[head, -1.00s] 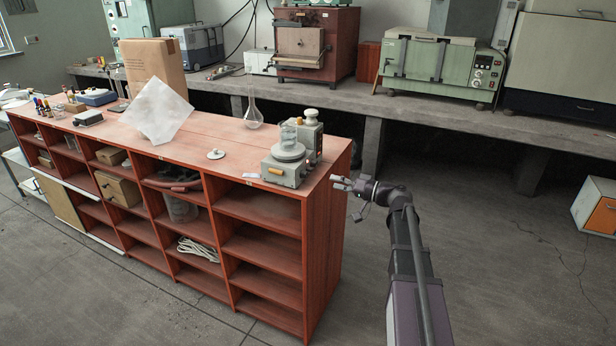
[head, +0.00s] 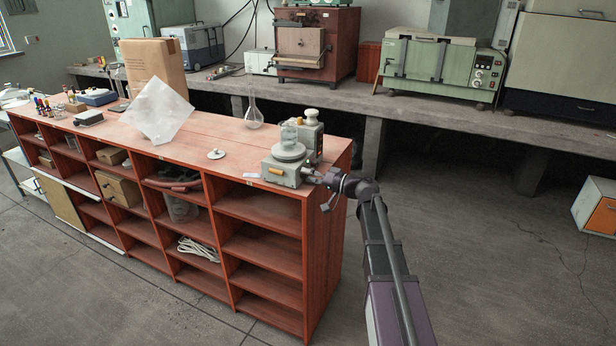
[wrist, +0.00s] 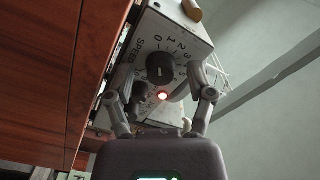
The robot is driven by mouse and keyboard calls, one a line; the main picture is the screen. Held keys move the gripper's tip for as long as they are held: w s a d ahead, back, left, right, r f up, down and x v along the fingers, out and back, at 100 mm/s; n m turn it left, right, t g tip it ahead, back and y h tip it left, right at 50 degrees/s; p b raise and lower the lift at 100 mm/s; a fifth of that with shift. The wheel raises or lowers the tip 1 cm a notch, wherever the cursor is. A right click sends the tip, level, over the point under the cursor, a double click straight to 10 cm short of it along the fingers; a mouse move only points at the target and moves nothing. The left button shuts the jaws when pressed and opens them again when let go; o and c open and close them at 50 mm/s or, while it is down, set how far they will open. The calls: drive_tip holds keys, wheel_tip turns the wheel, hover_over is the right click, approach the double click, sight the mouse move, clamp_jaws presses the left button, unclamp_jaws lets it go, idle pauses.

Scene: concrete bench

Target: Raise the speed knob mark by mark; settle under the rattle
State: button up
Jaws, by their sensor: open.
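In the head view my gripper (head: 314,178) is at the machine's right side.
The red wooden bench (head: 230,152) has open shelves below. A small white lid-like disc (head: 216,154), a glass flask (head: 254,115), a white sheet (head: 159,112) and a cardboard box (head: 152,68) stand or lie left of the machine. Open floor lies to the right.

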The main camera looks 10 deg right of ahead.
clamp_jaws()
drive_tip(key=shift+m, duration=0.4)
drive_tip(key=m, duration=1)
drive_tip(key=shift+m, duration=2)
